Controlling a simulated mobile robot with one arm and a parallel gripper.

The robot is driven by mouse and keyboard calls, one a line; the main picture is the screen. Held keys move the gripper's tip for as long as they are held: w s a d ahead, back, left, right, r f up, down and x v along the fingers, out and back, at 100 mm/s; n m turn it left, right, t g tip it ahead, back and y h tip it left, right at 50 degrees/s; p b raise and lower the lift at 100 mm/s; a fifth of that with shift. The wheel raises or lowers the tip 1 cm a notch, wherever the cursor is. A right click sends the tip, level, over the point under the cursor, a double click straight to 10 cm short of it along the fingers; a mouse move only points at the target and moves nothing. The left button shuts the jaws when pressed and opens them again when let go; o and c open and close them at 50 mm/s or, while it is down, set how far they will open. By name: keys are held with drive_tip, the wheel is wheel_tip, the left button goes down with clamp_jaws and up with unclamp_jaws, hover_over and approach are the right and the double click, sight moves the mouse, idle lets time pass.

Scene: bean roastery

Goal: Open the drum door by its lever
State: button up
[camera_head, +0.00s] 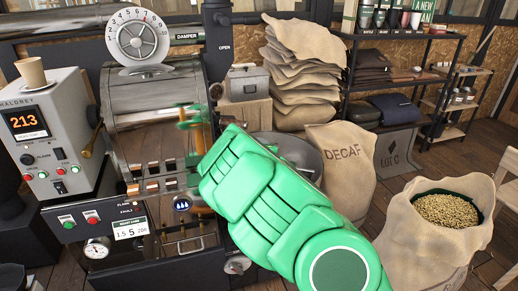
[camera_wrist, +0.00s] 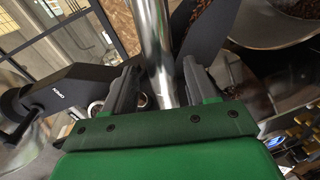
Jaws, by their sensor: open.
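The roaster drum (camera_head: 160,105) is a shiny metal cylinder at left in the head view. My green arm covers the right part of its front, so I cannot make out the door or its lever there.
A control box (camera_head: 40,130) reading 213 and a round dial (camera_head: 136,38) are at the roaster. Stacked sacks (camera_head: 300,65), a DECAF sack (camera_head: 342,175) and an open bean sack (camera_head: 430,240) stand to the right. A black KUMO-marked part (camera_wrist: 60,97) is left of my fingers.

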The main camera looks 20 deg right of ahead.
drive_tip(key=shift+s+d+r, duration=0.1)
drive_tip(key=shift+s+r, duration=0.15)
drive_tip(key=shift+s, duration=1.15)
drive_tip(key=shift+s+d+r, duration=0.1)
drive_tip(key=shift+s+r, duration=0.1)
drive_tip(key=shift+s, duration=1.15)
drive_tip(key=s+d+r+m+g+h, duration=0.2)
drive_tip(key=s+r+m+g+h, duration=0.1)
drive_tip(key=s+r+m, duration=0.3)
drive_tip(key=s+d+r+m+g+h, duration=0.2)
drive_tip(key=s+r+m+g, duration=0.2)
drive_tip(key=s, duration=0.3)
drive_tip(key=s+a+r+m+g+y, duration=0.15)
drive_tip(key=s+a, duration=0.25)
drive_tip(key=s, duration=0.5)
drive_tip(key=s+a+r+m+g+y, duration=0.1)
drive_tip(key=s+a+r+g, duration=0.2)
drive_tip(key=s, duration=0.6)
drive_tip(key=s+a+f+m+g+y, duration=0.1)
drive_tip(key=s+a, duration=0.4)
drive_tip(key=s, duration=0.6)
drive_tip(key=s+a+f+m+g+y, duration=0.1)
drive_tip(key=s+a+f+m+g, duration=0.2)
drive_tip(key=s, duration=0.7)
drive_tip(key=shift+s+a+f+g, duration=0.35)
drive_tip(key=shift+a+f+g, duration=0.25)
drive_tip(key=shift+a+g, duration=0.5)
